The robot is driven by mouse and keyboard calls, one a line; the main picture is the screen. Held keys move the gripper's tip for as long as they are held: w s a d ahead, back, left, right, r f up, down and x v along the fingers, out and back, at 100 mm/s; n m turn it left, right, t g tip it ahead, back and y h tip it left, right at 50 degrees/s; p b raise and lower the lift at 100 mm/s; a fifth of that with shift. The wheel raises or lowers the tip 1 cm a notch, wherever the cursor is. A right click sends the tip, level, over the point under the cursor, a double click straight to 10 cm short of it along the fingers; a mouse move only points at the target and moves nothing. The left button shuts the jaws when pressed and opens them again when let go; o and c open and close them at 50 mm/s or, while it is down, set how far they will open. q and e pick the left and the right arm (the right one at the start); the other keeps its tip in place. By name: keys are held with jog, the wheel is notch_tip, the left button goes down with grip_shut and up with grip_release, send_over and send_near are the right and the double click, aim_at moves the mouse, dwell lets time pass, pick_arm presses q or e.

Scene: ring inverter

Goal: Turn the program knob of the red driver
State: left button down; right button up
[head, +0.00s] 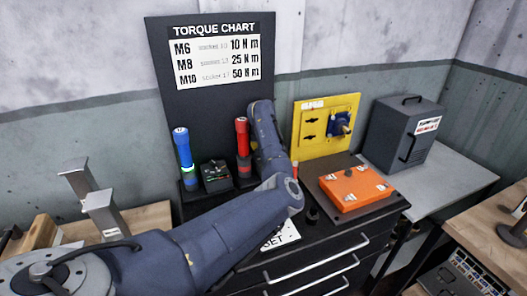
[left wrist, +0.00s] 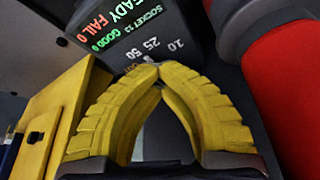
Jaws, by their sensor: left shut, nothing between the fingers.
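The red driver (head: 242,135) stands upright on the bench in front of the torque chart. Its red body also fills the right side of the left wrist view (left wrist: 290,95). A small dark controller box (head: 216,174) sits between it and the blue driver (head: 182,145). In the left wrist view the controller (left wrist: 150,25) shows lit text and the marks 10, 25 and 50. My left gripper (left wrist: 158,72) is shut and empty, its yellow fingertips meeting over the controller face near these marks. The fingers hide most of the knob area; contact cannot be told. My right gripper is not in view.
A yellow panel (head: 308,149) with a blue part stands right of my arm. An orange block (head: 353,188) lies before it on a dark plate. A grey case (head: 402,135) stands further right. Light metal brackets (head: 103,212) are at left.

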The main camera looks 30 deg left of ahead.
pick_arm(q)
jog(key=c, duration=2.2)
grip_release()
jog(key=shift+w+r, duration=0.15)
jog(key=c, duration=1.1)
grip_release()
jog(key=shift+d, duration=0.1)
jog(key=shift+o, duration=0.2)
jog(key=v, duration=0.7)
jog(key=shift+r, duration=0.1)
